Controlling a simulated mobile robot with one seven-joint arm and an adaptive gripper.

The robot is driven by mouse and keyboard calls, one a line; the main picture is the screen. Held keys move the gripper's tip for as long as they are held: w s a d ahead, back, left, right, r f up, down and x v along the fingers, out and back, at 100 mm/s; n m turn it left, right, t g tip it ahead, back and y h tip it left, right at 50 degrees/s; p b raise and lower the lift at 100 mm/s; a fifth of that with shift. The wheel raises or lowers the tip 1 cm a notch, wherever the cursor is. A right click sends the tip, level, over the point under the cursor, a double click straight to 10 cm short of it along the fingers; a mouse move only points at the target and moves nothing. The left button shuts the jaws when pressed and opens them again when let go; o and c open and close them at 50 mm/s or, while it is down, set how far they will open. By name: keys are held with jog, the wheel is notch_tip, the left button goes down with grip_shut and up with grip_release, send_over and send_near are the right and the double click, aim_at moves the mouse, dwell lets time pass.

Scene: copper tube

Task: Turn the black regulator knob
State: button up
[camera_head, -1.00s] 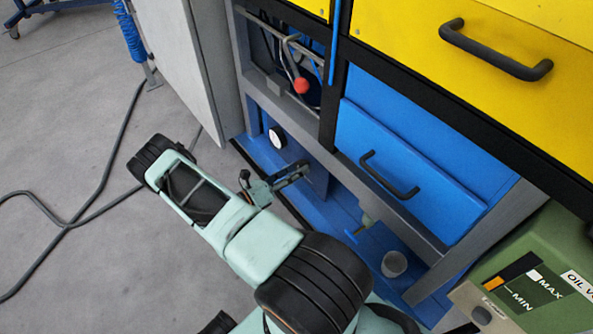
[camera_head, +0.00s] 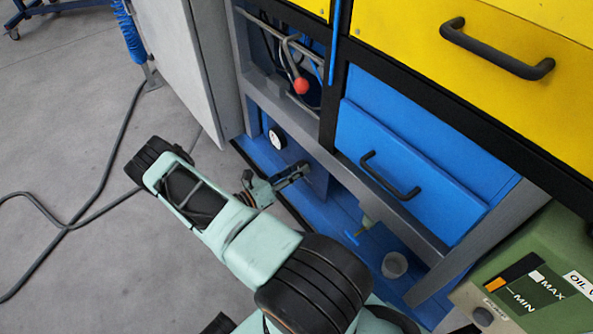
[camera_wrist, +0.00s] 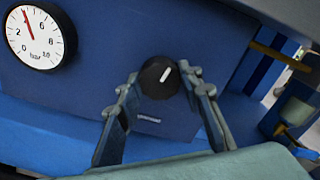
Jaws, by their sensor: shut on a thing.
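The black regulator knob (camera_wrist: 160,77) is round with a white pointer line, on a blue panel in the wrist view. The line is tilted to the upper right. My gripper (camera_wrist: 163,84) is shut on the knob, one finger at each side of it. In the head view my gripper (camera_head: 292,174) reaches into the low blue bay, and the knob is hidden there. A round white pressure gauge (camera_wrist: 40,37) with a red needle sits left of the knob. The needle points up, slightly left. The gauge also shows in the head view (camera_head: 277,138).
A blue drawer (camera_head: 405,165) with a black handle hangs right of the gripper. A red-tipped lever (camera_head: 300,86) stands above. A grey cup (camera_head: 394,265) sits on the blue base. A green oil unit (camera_head: 530,270) is at lower right. The grey floor at left has a dark cable (camera_head: 98,185).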

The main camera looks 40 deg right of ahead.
jog(key=m+b, duration=0.1)
jog(key=m, duration=0.3)
dwell(0.3)
jog(key=o, duration=1.2)
jog(key=shift+c, duration=0.2)
jog(key=w+a, duration=0.1)
jog(key=a, duration=1.1)
jog(key=shift+w, duration=0.15)
